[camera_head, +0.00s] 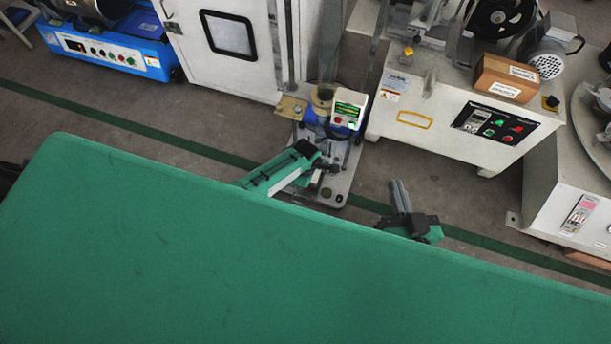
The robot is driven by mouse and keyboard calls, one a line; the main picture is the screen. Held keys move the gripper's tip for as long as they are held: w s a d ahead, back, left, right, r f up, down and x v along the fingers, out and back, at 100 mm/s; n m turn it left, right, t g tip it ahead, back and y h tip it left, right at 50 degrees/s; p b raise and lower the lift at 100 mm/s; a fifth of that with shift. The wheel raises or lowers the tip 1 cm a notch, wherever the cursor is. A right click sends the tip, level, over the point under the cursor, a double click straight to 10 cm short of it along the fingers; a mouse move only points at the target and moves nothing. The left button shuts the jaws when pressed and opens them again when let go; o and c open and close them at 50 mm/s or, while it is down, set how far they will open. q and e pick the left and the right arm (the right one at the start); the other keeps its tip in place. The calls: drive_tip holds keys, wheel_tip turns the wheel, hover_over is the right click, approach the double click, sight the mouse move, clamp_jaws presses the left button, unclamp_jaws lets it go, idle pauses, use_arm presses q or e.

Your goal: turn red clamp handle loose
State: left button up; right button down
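I cannot make out a red clamp handle for certain. A small testing machine (341,178) with a grey base plate stands on the floor beyond the green surface. It carries a white box (349,108) with a green and red face, and a blue part beside it. My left gripper (322,172) is at this machine, over its base plate; its fingers are small and dark, and I cannot tell if they touch anything. My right gripper (399,194) is right of the machine, apart from it, pointing away from me. Its fingers lie side by side with no gap and look empty.
A green surface (220,260) fills the foreground and hides part of both arms. A white cabinet (215,60) and blue machine (105,50) stand back left. A white control machine (440,120) with a brown box (505,78) stands right. Some floor shows between.

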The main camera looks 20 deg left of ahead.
use_arm(q)
drive_tip(key=shift+r, duration=0.25)
drive_tip(key=shift+r+p, duration=0.35)
drive_tip(key=shift+p, duration=0.2)
drive_tip(key=shift+r+p, duration=0.4)
drive_tip(key=shift+p, duration=0.1)
drive_tip(key=shift+r+p, duration=0.35)
use_arm(e)
drive_tip(key=d+f+g, duration=0.1)
drive_tip(key=s+d+f+g+h, duration=0.1)
drive_tip(key=g, duration=0.1)
drive_tip(key=s+d+f+g+h, duration=0.1)
drive_tip(key=shift+s+f+g, duration=0.1)
drive_tip(key=shift+f+g, duration=0.25)
drive_tip(key=shift+g, duration=0.05)
